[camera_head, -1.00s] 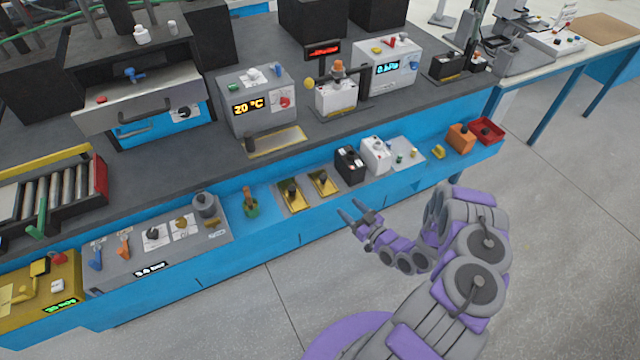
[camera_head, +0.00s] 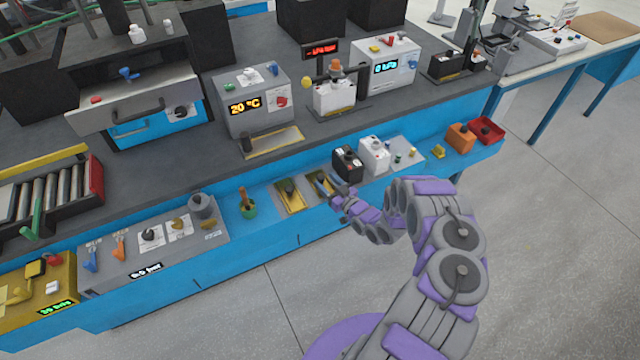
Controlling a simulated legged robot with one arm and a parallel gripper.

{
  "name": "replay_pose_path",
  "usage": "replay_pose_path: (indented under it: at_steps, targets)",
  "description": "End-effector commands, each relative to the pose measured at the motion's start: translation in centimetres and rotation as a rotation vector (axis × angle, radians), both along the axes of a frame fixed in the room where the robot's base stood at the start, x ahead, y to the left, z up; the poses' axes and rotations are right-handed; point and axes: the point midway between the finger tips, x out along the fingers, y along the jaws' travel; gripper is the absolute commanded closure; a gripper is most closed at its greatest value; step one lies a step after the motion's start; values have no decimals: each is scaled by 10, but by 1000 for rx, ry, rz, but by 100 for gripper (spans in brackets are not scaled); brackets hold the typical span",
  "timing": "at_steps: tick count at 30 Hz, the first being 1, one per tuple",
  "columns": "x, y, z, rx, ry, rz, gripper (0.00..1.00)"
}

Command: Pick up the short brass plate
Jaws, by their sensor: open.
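Two brass plates with dark knobs lie side by side on the blue front ledge. The left brass plate (camera_head: 295,203) looks slightly longer. The right brass plate (camera_head: 313,175), which looks like the short one, is partly covered by my gripper (camera_head: 325,184). My gripper is open, with its fingers over or at the right plate's knob. I cannot tell whether they touch the knob or plate.
A black box (camera_head: 346,165) and a white box (camera_head: 373,155) stand close to the right of my gripper. A green pot (camera_head: 248,210) with a brown handle is left of the plates. The grey bench (camera_head: 200,165) rises behind the ledge.

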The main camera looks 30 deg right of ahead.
Motion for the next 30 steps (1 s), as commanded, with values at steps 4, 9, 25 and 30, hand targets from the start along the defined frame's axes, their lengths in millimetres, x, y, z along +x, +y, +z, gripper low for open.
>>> replay_pose_path:
  at_steps: [4,9,25,30]
  targets:
    - [22,8,1,-4,0,2,41]
    - [35,16,3,-10,-1,4,41]
    - [37,12,1,-4,2,3,66]
    - [37,14,2,-7,2,2,82]
